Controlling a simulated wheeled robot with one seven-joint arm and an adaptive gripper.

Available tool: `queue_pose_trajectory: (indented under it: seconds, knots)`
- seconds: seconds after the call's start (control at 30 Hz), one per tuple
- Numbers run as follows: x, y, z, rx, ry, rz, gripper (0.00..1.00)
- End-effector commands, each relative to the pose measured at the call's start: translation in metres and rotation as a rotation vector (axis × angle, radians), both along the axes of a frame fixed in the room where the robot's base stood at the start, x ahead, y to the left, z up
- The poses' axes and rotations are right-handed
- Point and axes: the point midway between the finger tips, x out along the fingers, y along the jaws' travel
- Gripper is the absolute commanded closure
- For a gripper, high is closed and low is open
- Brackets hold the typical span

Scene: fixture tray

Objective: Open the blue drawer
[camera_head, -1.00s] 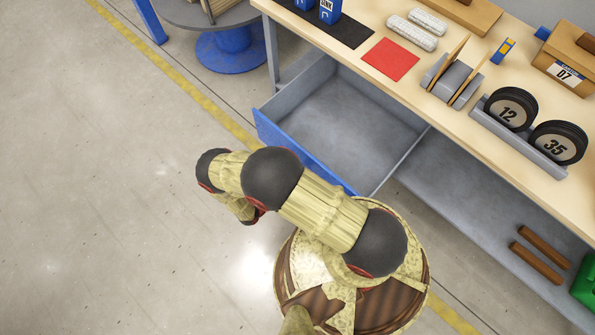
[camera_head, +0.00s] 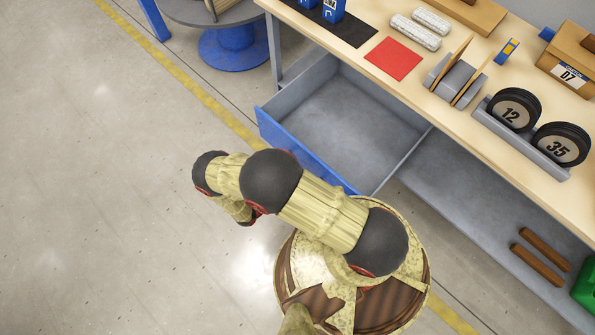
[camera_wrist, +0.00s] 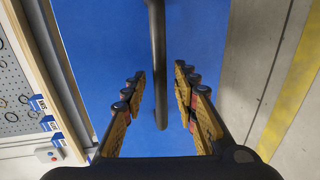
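The blue drawer (camera_head: 290,146) is pulled well out from under the workbench, and its grey inside is empty. In the wrist view its blue front (camera_wrist: 105,50) fills the middle, with a dark bar handle (camera_wrist: 158,40) running across it. My gripper (camera_wrist: 162,73) is open, its two fingers standing on either side of the handle with a gap visible on both sides. In the head view my arm hides part of the drawer front, and the gripper and handle cannot be seen.
The workbench (camera_head: 455,112) carries a red mat (camera_head: 393,58), a rack with two black wheels (camera_head: 513,110) and boxes. A lower shelf (camera_head: 470,200) lies right of the drawer. A round blue-based stand (camera_head: 229,50) is at the upper left. The floor at left is clear.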

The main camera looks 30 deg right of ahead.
Motion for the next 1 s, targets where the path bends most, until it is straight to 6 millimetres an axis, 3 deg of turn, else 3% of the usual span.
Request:
queue_pose_trajectory:
  seconds: [0.3, 0.5, 1.0]
  knots:
    - [-0.02, 0.06, 0.012, 0.001, -0.001, 0.005, 0.71]
    - [-0.03, 0.085, 0.018, 0.001, -0.001, 0.003, 0.71]
    - [-0.034, 0.093, 0.02, 0.0, 0.001, 0.0, 0.71]
